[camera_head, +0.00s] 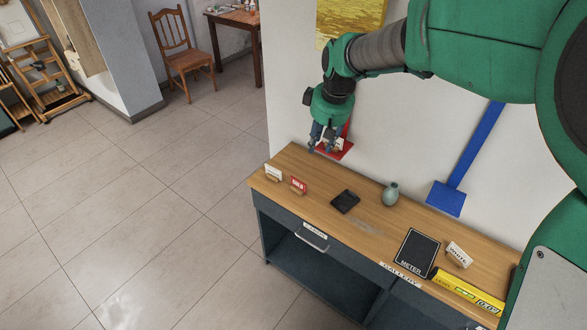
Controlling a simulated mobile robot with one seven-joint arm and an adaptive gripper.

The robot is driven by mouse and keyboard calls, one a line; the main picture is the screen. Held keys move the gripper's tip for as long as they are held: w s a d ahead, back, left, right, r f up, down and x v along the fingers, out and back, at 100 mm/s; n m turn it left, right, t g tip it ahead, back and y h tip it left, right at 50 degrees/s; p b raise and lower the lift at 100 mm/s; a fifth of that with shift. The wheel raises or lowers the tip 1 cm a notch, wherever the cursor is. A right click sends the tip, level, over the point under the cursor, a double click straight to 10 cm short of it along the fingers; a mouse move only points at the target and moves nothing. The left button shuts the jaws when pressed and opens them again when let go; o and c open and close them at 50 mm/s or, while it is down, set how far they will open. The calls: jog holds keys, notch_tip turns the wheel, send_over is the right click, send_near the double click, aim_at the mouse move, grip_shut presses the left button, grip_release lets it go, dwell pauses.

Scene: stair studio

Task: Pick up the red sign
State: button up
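A small red sign (298,183) with white lettering stands in a wooden holder near the left end of the wooden tabletop. My gripper (325,149) is above and behind it, to its right, with the fingers pointing down. The fingers look apart, and I see nothing held between them. The gripper is clear of the red sign. A red flat piece (345,152) shows behind the fingers against the wall, partly hidden by them.
On the cabinet top (318,182) are a white sign (273,172), a black box (345,201), a green vase (391,194), a black meter (418,252), a "WHITE" sign (459,254) and a yellow level (466,292). A blue piece (446,198) is by the wall. Floor at left is clear.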

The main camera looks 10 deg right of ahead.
jog(key=w+a+f+n, duration=0.1)
jog(key=w+f, duration=0.5)
jog(key=f, duration=0.2)
jog(key=w+a+f+n+g, duration=0.1)
jog(key=w+f, duration=0.5)
jog(key=f, duration=0.3)
jog(key=shift+w+n+p, duration=0.35)
jog(key=shift+n, duration=0.05)
jog(key=shift+f, duration=0.1)
jog(key=b, duration=0.2)
send_over(297, 186)
jog(key=d, duration=0.1)
jog(key=f, duration=0.8)
jog(key=shift+d+f, duration=0.2)
jog(key=shift+f, duration=0.15)
jog(key=shift+w+a+f+b, duration=0.1)
jog(key=shift+f+b, duration=0.1)
jog(key=shift+f, duration=0.6)
jog(key=shift+s+a+f+b, duration=0.1)
jog(key=shift+f+b, duration=0.15)
jog(key=shift+f, duration=0.6)
jog(key=shift+w+a+f+b, duration=0.1)
jog(key=shift+f+b, duration=0.1)
jog(key=shift+f, duration=0.6)
